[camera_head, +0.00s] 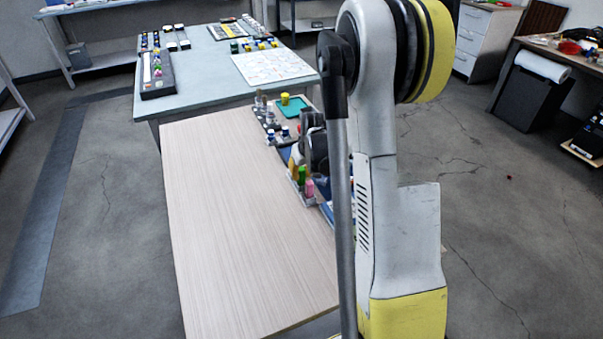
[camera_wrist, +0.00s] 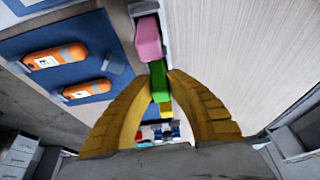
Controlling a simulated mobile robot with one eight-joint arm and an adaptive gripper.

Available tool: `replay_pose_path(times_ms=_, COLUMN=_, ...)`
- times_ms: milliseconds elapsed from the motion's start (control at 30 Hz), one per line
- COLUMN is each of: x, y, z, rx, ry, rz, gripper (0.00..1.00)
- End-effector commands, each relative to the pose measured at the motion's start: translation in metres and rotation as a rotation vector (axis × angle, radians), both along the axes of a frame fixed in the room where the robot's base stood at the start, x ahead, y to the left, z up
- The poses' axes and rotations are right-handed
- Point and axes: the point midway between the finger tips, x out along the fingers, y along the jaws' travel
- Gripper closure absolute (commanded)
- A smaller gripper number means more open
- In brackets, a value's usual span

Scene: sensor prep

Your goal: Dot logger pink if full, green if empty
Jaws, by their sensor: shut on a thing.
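A green dotting marker (camera_wrist: 160,88) stands between my yellow fingertips in the wrist view. My gripper (camera_wrist: 161,77) is shut on it. A pink marker (camera_wrist: 148,40) stands beside it in the same narrow holder. The green marker (camera_head: 301,175) and pink marker (camera_head: 309,188) also show in the head view. Two orange loggers, one (camera_wrist: 54,57) above the other (camera_wrist: 76,92) in the wrist view, lie on a blue mat (camera_wrist: 92,28). Each has a white label with a small dark mark, too small to read surely. My arm hides the loggers in the head view.
The light wooden table (camera_head: 230,230) is bare left of the holder. Several small bottles (camera_head: 262,103) and a teal tray (camera_head: 292,108) stand at its far right. A grey-blue table (camera_head: 200,85) behind carries racks and a white sheet (camera_head: 272,66).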

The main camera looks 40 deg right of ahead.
Motion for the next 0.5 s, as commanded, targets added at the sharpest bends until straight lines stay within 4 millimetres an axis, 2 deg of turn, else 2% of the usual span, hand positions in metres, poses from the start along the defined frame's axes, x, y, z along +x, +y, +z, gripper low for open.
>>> replay_pose_path(times_ms=467, x=0.0000, y=0.0000, z=-0.0040, rx=0.000, ry=0.000, rz=0.000, gripper=1.00)
replay_pose_path(times_ms=500, x=0.0000, y=0.0000, z=-0.0039, rx=0.000, ry=0.000, rz=0.000, gripper=0.76)
